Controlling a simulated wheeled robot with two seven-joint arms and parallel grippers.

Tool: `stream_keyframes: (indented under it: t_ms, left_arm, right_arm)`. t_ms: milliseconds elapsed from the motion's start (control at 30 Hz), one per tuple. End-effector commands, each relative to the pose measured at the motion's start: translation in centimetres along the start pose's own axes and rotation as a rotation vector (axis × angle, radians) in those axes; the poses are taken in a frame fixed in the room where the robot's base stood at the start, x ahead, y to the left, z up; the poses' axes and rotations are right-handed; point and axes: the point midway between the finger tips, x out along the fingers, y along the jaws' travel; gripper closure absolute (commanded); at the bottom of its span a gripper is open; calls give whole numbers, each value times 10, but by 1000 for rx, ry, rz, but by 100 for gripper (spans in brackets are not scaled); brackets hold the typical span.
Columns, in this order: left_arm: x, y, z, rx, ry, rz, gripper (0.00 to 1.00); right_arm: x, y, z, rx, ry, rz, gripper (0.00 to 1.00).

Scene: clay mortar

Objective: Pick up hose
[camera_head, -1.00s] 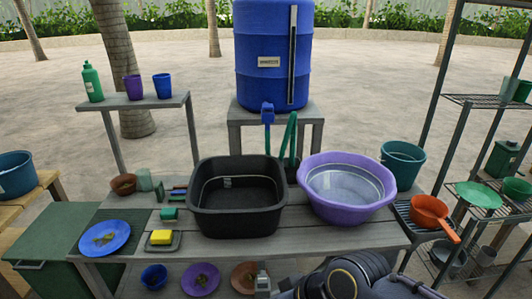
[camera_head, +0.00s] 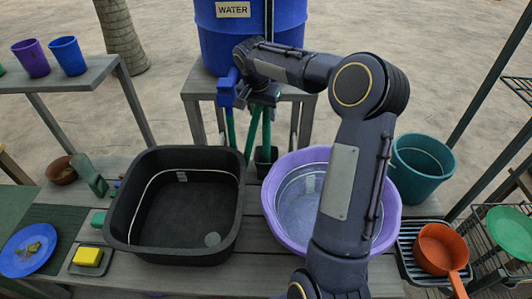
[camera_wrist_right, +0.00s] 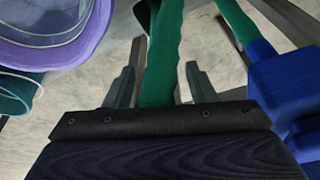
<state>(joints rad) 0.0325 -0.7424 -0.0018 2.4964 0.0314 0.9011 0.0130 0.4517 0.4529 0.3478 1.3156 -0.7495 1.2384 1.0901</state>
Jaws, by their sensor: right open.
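The green hose (camera_head: 252,133) rises in a narrow loop behind the black basin, its lower end near a small dark pot. Its other strand runs up to the blue tap (camera_head: 228,94) on the water barrel. My right gripper (camera_head: 264,98) is at the top of the hose, beside the tap, and partly hidden by its own wrist. In the right wrist view the hose (camera_wrist_right: 163,62) passes between the two open fingers, with gaps at the sides. The tap (camera_wrist_right: 285,85) is close by on the right there. My left gripper is out of view.
The black basin (camera_head: 120,225) and the purple basin (camera_head: 272,200) stand on the grey table, and my right arm passes over the purple one. The blue barrel (camera_head: 215,38) stands behind on a stand. A teal bucket (camera_head: 422,172) and orange pan (camera_head: 436,248) are at right.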

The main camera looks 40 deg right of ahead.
Motion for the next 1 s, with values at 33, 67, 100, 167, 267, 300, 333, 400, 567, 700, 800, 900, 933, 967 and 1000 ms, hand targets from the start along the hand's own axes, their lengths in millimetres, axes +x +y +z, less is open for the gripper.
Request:
stream_keyframes:
  t_ms: [33,67,100,167,267,300,333,400,567,700,800,900,933,967,1000]
  left_arm:
    - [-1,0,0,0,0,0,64]
    - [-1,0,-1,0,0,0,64]
    - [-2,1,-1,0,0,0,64]
    - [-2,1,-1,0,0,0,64]
    - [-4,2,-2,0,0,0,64]
    - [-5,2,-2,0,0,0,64]
    - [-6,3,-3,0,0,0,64]
    - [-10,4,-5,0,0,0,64]
    - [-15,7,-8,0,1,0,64]
    - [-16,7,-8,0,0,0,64]
    - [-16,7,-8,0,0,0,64]
    - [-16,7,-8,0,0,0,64]
    - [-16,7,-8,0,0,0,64]
    - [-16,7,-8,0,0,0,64]
    - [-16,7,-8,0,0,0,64]
  right_arm:
    - [5,-1,-3,13,0,6,49]
    - [8,-1,-4,19,0,8,49]
    - [12,-1,-5,23,0,9,49]
    - [19,-1,-6,25,1,10,49]
    - [30,-1,-5,24,0,9,49]
    - [34,0,-6,25,0,9,49]
    - [37,0,-6,25,0,10,49]
    - [46,1,-7,23,-2,10,49]
    - [71,2,-8,22,-2,9,49]
    - [82,2,-8,23,1,8,49]
    - [83,2,-8,23,2,7,49]
    - [83,2,-8,22,2,7,49]
    - [83,2,-8,22,2,7,51]
    - [83,2,-8,22,2,7,54]
    - [83,1,-8,22,2,7,60]
